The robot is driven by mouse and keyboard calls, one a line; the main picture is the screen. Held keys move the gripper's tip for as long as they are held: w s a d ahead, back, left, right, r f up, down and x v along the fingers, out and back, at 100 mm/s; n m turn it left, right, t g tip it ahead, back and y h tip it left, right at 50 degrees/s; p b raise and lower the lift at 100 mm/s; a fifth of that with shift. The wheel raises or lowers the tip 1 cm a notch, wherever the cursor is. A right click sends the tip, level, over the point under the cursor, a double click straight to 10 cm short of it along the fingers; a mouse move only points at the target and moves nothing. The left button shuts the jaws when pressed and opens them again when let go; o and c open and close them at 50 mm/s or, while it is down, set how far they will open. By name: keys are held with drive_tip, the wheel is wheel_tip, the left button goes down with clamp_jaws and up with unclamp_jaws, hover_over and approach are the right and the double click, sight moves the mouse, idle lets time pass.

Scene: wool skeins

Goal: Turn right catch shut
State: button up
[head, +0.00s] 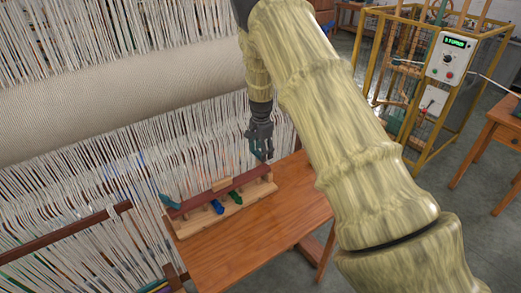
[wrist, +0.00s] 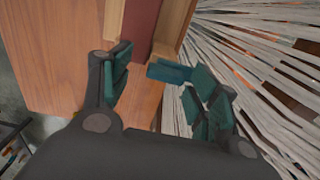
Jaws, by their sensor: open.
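A wooden rack (head: 232,206) with a dark red bar (head: 222,192) along its top stands on the table, with blue and green skeins under the bar. The left catch (head: 168,201) is a teal piece at the bar's left end. My gripper (head: 262,156) is at the rack's right end, pointing down. In the wrist view my gripper (wrist: 158,68) is open. A teal piece (wrist: 167,72), seemingly the right catch, lies between its fingers, close to the right finger; I cannot tell if they touch. In the head view my gripper hides the right catch.
The wooden table (head: 262,225) has bare room in front of the rack. A loom with white threads (head: 110,190) and a rolled cloth (head: 110,100) stands close behind. A yellow-framed machine (head: 425,80) with a control box (head: 452,58) is at the back right.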

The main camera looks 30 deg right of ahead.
drive_tip(key=shift+w+f, duration=0.55)
drive_tip(key=shift+f, duration=0.1)
drive_tip(key=shift+s+r, duration=0.25)
drive_tip(key=shift+r, duration=0.05)
drive_tip(key=c, duration=0.9)
drive_tip(key=shift+c, duration=0.6)
